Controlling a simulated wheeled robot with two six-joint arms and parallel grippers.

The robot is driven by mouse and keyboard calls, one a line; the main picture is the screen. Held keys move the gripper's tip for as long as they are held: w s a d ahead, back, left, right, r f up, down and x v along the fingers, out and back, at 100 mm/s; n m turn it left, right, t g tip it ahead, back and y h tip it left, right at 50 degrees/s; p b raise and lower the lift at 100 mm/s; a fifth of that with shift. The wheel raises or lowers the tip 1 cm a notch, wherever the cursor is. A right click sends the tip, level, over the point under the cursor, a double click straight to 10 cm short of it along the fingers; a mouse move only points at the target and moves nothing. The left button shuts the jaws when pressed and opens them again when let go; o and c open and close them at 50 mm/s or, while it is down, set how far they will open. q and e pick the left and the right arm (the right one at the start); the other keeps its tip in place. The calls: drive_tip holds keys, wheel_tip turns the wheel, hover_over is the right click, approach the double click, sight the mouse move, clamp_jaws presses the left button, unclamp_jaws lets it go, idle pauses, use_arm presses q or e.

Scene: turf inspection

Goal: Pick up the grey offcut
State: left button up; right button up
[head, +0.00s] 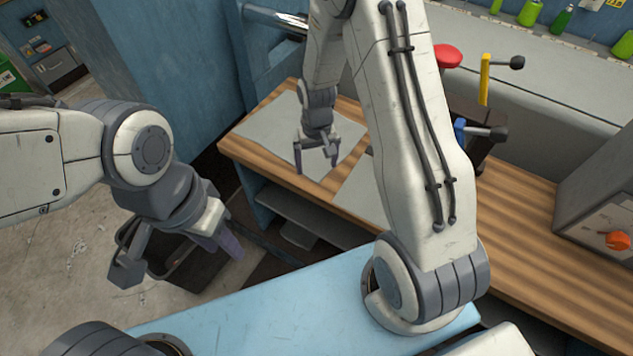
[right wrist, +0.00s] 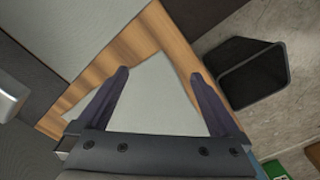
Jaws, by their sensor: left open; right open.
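A flat grey sheet (head: 268,127), which looks like the grey offcut, lies on the left end of the wooden bench. My right gripper (head: 316,167) is open above it, pointing down, and hides part of it. In the right wrist view the sheet (right wrist: 157,100) shows between and below the spread fingers (right wrist: 160,73), with nothing held. I cannot tell how high the fingertips are above it. A second grey sheet (head: 358,190) lies to its right, partly hidden by my right arm. My left gripper (head: 180,265) is open and empty, out over the floor side.
The wooden bench (head: 540,250) runs right to a grey box with an orange knob (head: 615,240). Clamps with yellow (head: 485,80) and blue parts stand behind my right arm. A black bin (right wrist: 255,75) stands on the floor beside the bench. A blue wall (head: 185,80) rises behind the left end.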

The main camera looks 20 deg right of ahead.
use_arm(q)
drive_tip(key=shift+f+b, duration=0.9)
drive_tip(key=shift+f, duration=0.5)
use_arm(e)
drive_tip(key=shift+f, duration=1.9)
use_arm(q)
drive_tip(key=shift+f, duration=0.1)
use_arm(e)
drive_tip(key=shift+f, duration=0.15)
clamp_jaws()
use_arm(q)
wheel_tip(320, 180, up, 10)
drive_tip(key=p, duration=0.9)
drive_tip(key=shift+p, duration=0.4)
use_arm(e)
wheel_tip(320, 180, up, 12)
wheel_tip(320, 180, up, 18)
drive_tip(key=p, duration=1.5)
hover_over(317, 178)
use_arm(q)
wheel_tip(317, 178, up, 15)
drive_tip(key=shift+f, duration=0.2)
use_arm(e)
wheel_tip(317, 178, up, 18)
